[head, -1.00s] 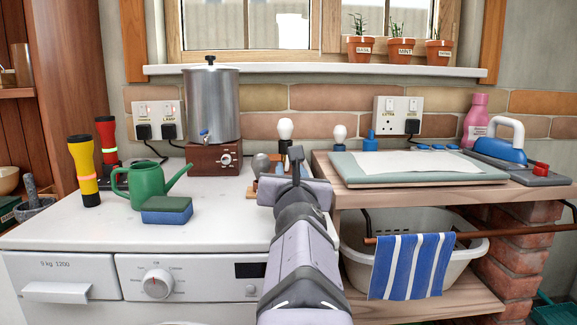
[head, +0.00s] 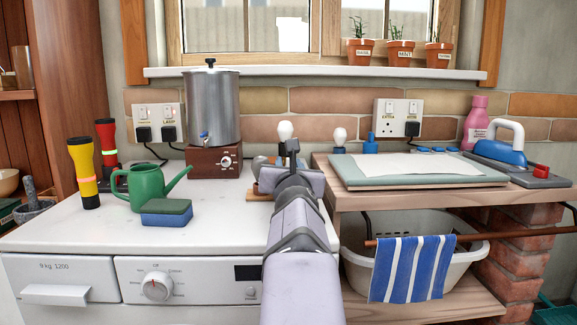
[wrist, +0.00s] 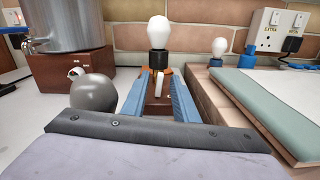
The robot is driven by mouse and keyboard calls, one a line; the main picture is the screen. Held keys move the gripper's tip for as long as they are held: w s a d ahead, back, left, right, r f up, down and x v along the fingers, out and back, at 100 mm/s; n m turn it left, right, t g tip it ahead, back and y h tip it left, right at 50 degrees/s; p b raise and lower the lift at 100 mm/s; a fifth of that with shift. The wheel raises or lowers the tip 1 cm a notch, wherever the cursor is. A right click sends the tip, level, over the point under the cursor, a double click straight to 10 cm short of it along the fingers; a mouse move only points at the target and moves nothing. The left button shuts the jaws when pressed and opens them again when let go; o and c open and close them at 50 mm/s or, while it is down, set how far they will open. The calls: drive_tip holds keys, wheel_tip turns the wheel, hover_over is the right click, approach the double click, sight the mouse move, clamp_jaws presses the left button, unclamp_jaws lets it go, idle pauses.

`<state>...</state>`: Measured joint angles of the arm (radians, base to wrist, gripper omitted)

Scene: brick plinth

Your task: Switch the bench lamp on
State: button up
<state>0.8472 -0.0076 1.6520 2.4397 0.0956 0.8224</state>
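The bench lamp is a white bulb (head: 286,131) in a dark holder. It also shows straight ahead in the wrist view (wrist: 158,33), above a reddish-brown base with a small pale upright lever (wrist: 158,80) on its front. No glow shows around the bulb. My gripper (wrist: 159,78) is open, its two blue fingers apart, with the lever between them in the picture. I cannot tell whether either finger touches it. In the head view my gripper (head: 291,160) hides most of the lamp's base. A wall socket (head: 157,122) at the left has a label reading LAMP.
A grey ball-shaped thing (wrist: 94,93) stands close left of my fingers. A smaller bulb (head: 339,135) and a raised wooden shelf (head: 345,198) are to the right. A steel urn (head: 211,105) on a brown base is left. A green watering can (head: 147,187) and sponge (head: 166,213) stand front left.

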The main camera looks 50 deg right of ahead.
clamp_jaws()
drive_tip(key=shift+w+a+f+n+b, duration=0.1)
drive_tip(key=shift+w+a+n+b, duration=0.1)
drive_tip(key=shift+n+b, duration=0.55)
drive_tip(key=shift+n, duration=0.75)
unclamp_jaws()
drive_tip(key=shift+v, duration=3.7)
